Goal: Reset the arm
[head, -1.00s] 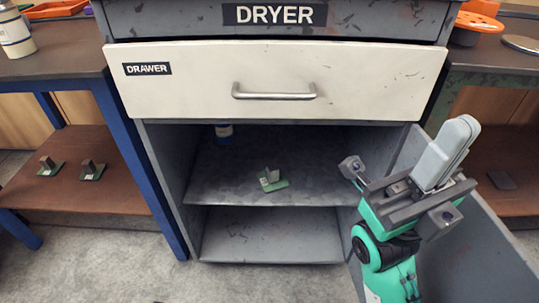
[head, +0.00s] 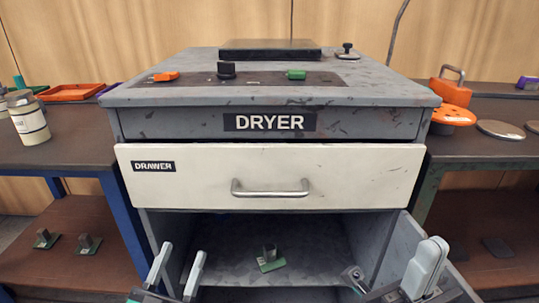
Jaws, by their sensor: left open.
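My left gripper (head: 177,270) is at the bottom left, in front of the cabinet opening. Its two pale fingers stand apart with nothing between them. My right gripper (head: 427,267) is at the bottom right, beside the open cabinet door (head: 398,248). Its pale fingers lie together and I see nothing held in them. The lower parts of both arms are cut off by the picture's bottom edge.
The dryer (head: 270,124) stands in the middle, its white drawer (head: 220,178) shut. A small green-based metal part (head: 270,262) sits on the shelf inside. Side tables hold a white canister (head: 31,122), an orange tray (head: 72,92) and an orange flanged piece (head: 450,115).

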